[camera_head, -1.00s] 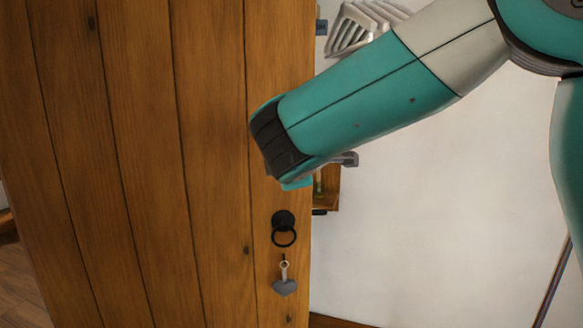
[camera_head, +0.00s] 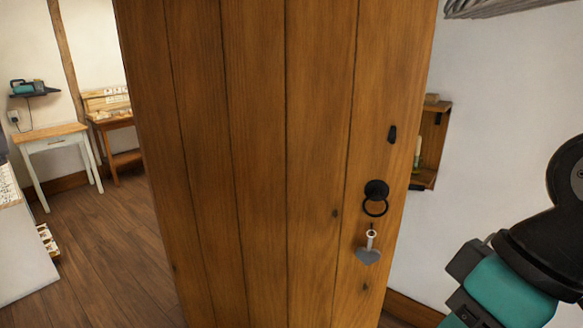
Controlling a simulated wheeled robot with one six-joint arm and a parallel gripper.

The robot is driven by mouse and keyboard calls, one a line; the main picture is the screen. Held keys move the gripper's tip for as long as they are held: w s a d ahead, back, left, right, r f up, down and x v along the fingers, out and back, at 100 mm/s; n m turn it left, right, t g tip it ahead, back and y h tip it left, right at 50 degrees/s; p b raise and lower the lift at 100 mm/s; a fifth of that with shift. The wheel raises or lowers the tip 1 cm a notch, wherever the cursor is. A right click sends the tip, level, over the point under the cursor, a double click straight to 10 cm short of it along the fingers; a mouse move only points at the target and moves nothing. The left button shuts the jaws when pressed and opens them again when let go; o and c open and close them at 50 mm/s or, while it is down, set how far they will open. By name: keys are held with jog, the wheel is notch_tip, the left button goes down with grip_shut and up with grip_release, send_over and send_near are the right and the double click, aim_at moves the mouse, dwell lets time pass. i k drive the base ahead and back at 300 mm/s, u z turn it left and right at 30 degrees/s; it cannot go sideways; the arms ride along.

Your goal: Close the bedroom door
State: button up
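The bedroom door (camera_head: 265,150) is a tall brown plank door that stands open in the middle of the view. It has a black ring handle (camera_head: 376,199) near its right edge. A key with a grey heart-shaped tag (camera_head: 369,252) hangs just below the ring. My teal and black arm is at the lower right, apart from the door's face in the picture. My gripper's fingertips are not in view, so I cannot see whether they are open. The door's hinges and frame are not clearly visible.
Left of the door, a wooden floor (camera_head: 105,245) lies clear, with a small white-legged table (camera_head: 55,138) and a wooden desk (camera_head: 112,120) against the far wall. A white cabinet (camera_head: 22,250) stands at the left edge. A small wooden wall shelf (camera_head: 436,140) is behind the door's right edge.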

aim_at(264, 126)
jog(key=z, duration=0.15)
jog(key=i, duration=1.3)
jog(key=z, duration=0.15)
